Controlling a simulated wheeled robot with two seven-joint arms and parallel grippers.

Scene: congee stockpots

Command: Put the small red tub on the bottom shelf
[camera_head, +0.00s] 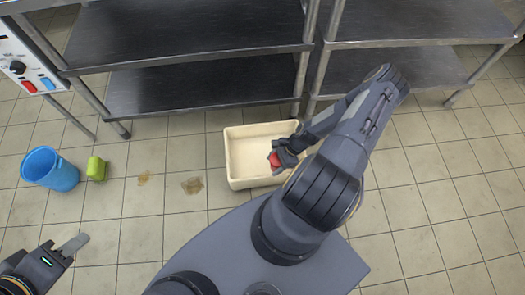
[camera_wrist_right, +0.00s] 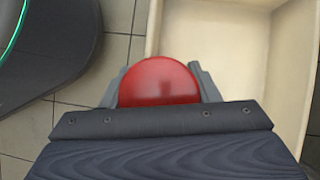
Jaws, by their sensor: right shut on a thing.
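The small red tub (camera_head: 275,159) is held in my right gripper (camera_head: 287,155), over the cream bin in the head view. In the right wrist view the tub (camera_wrist_right: 160,82) shows as a rounded red shape between the two fingers (camera_wrist_right: 160,90), which are shut on it. The dark bottom shelf (camera_head: 200,86) of the left metal rack lies behind the bin, and its visible surface is bare. My left gripper (camera_head: 72,245) is at the lower left, away from the tub; its opening cannot be made out.
The cream bin (camera_head: 238,180) stands on the tiled floor in front of the racks. A second rack's lower shelf (camera_head: 420,75) is at the right. A blue bucket (camera_head: 50,172), a green object (camera_head: 96,168) and brown floor stains (camera_head: 191,186) are at the left.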

